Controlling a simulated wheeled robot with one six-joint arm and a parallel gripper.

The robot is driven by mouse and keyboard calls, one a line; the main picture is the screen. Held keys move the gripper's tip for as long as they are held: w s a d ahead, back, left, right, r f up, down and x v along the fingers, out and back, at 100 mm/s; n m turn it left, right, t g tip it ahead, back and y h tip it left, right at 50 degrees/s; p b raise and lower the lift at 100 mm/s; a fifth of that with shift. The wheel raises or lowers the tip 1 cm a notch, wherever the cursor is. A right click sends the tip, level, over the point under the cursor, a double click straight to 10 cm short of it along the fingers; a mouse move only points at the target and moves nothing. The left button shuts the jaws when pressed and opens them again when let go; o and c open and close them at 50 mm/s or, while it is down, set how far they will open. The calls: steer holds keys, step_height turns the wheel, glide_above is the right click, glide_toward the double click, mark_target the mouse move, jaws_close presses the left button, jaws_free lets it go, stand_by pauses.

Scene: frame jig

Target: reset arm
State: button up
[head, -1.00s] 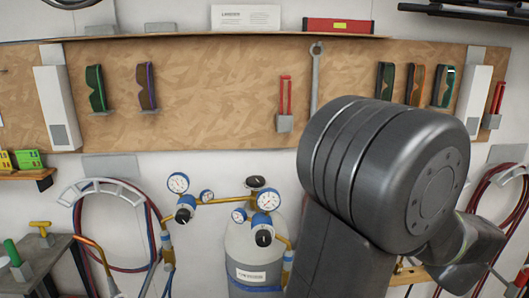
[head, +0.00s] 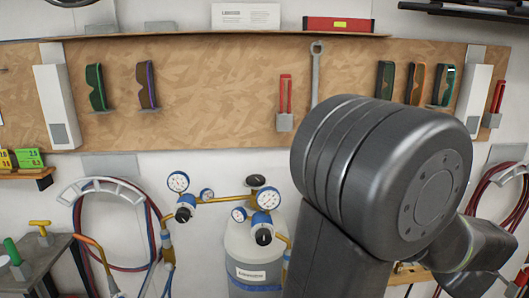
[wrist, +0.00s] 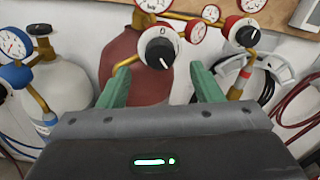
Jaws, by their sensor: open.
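My gripper (wrist: 162,88) shows in the wrist view with its two green fingers apart and nothing between them. Behind the fingers is a dark red gas cylinder (wrist: 135,62) with gauges and a black knob (wrist: 160,52) on its regulator. I cannot tell how far the fingers are from it. In the head view, my dark arm fills the right middle and the gripper itself is out of sight.
A grey cylinder (head: 255,250) with blue-rimmed gauges stands at the wall. A wooden board (head: 215,100) above holds goggles, a wrench (head: 316,75) and white boxes. Coiled hoses (head: 110,225) hang left. A dark bench (head: 40,262) stands at lower left.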

steer(key=shift+n, duration=0.3)
steer(key=w, duration=0.7)
steer(key=shift+w+a+f, duration=0.15)
steer(key=shift+a+f, duration=0.1)
steer(key=shift+a, duration=0.05)
steer(key=n+b, duration=0.1)
steer(key=n, duration=0.2)
steer(key=shift+b, duration=0.4)
steer(key=n+b, duration=0.2)
steer(key=n, duration=0.3)
steer(key=shift+r+n, duration=0.1)
steer(key=shift+n, duration=0.3)
steer(key=n+b, duration=0.1)
steer(key=n, duration=0.3)
steer(key=shift+n, duration=0.4)
steer(key=shift+n+p, duration=0.3)
steer(key=shift+n, duration=1.7)
steer(key=shift+a, duration=0.1)
